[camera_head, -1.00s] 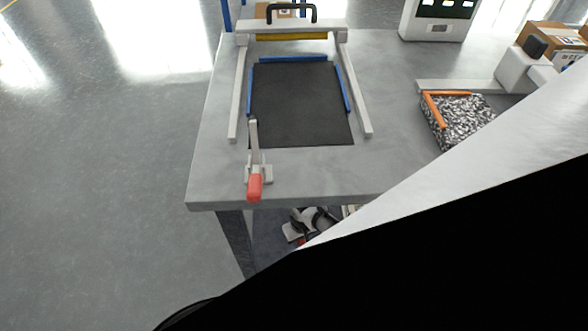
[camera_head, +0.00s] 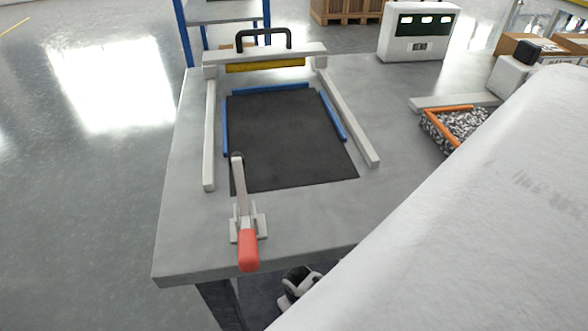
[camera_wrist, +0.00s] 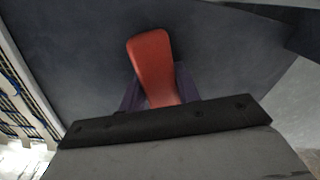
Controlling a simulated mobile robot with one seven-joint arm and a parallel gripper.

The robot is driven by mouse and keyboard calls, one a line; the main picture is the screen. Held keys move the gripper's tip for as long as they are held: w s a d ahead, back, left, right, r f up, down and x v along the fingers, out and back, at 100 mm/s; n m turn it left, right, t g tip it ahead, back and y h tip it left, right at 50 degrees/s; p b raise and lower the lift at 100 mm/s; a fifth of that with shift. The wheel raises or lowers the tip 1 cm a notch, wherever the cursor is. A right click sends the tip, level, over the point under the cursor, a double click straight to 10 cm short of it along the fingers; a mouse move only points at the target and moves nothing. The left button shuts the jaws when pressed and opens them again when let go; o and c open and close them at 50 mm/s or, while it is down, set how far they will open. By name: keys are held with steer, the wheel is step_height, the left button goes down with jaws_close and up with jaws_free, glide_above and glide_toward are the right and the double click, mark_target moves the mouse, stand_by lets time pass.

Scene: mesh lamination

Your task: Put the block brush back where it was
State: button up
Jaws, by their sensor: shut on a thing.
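A red, rounded, handle-like piece, which I take to be the block brush (camera_wrist: 152,58), shows in the wrist view. My gripper (camera_wrist: 158,90) is shut on it, with a purple finger at each side. The piece points up in the picture, away from the wrist; its lower part is hidden between the fingers and behind the dark bar. A dark grey surface lies behind it. Neither the brush nor my gripper shows in the head view, where my white arm covers the lower right.
The grey table (camera_head: 185,240) carries a black mat (camera_head: 285,140) with blue edge strips, a framed bar with a black handle (camera_head: 262,40), a red-handled clamp (camera_head: 246,235), an orange-edged tray (camera_head: 428,125) of speckled pieces and a white machine (camera_head: 415,48). The table's left front is clear.

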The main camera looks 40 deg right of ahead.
steer(key=o, duration=0.9)
steer(key=shift+s, duration=0.1)
steer(key=shift+o, duration=0.2)
steer(key=shift+r, duration=0.1)
step_height(320, 180, up, 12)
steer(key=p, duration=1.2)
steer(key=shift+p, duration=0.4)
